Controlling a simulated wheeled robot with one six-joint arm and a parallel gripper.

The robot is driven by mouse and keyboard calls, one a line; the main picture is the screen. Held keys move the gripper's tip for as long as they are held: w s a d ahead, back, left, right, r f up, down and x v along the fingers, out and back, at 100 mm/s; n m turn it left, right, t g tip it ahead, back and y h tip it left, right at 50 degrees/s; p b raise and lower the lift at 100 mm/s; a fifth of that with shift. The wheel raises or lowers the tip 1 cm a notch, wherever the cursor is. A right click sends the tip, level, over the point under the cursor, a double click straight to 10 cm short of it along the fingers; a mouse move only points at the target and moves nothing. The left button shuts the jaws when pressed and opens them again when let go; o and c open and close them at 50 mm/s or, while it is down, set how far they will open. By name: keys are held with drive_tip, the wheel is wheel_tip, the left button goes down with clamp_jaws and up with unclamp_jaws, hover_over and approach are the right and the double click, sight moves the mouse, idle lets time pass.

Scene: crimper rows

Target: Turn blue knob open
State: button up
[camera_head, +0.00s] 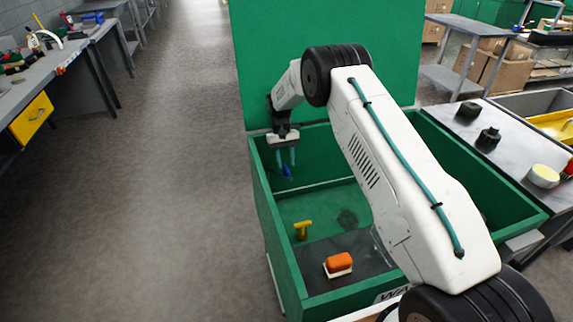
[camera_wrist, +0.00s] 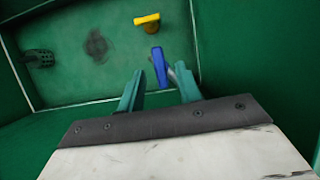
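The blue knob (camera_wrist: 159,60) shows in the wrist view as an upright blue bar near the middle, partly in front of a grey stem. It also shows in the head view (camera_head: 287,171), small, just below the fingertips. My gripper (camera_wrist: 158,72) is open, its two teal fingers spread to either side of the blue knob in the picture. No contact with the knob is visible. In the head view my gripper (camera_head: 285,159) points down inside the left back part of the green sink.
The green basin (camera_head: 276,243) has high walls around my gripper. A yellow knob (camera_head: 303,229) and an orange-and-white block (camera_head: 338,264) are lower in it. A dark round patch (camera_head: 347,218) marks its floor. A bench with black pieces (camera_head: 488,138) stands at right.

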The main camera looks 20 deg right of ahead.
drive_tip(key=v, duration=0.6)
drive_tip(key=shift+g, duration=0.4)
drive_tip(key=s, duration=0.2)
drive_tip(key=s+f, duration=0.1)
drive_tip(key=s, duration=0.1)
drive_tip(key=shift+d+f, duration=0.1)
drive_tip(key=shift+f, duration=0.1)
drive_tip(key=s+d+r+t, duration=0.1)
drive_tip(key=s+d+r, duration=0.1)
drive_tip(key=s+r, duration=2.15)
drive_tip(key=s+r+t, duration=0.2)
drive_tip(key=s+r, duration=0.2)
drive_tip(key=s, duration=0.8)
drive_tip(key=s+d+r+t, duration=0.1)
drive_tip(key=s+r+t, duration=0.2)
drive_tip(key=s, duration=0.9)
drive_tip(key=shift+s+r+t, duration=0.3)
drive_tip(key=shift+s+r, duration=0.1)
drive_tip(key=shift+r, duration=0.35)
drive_tip(key=shift+s+d, duration=0.1)
drive_tip(key=shift+d, duration=0.05)
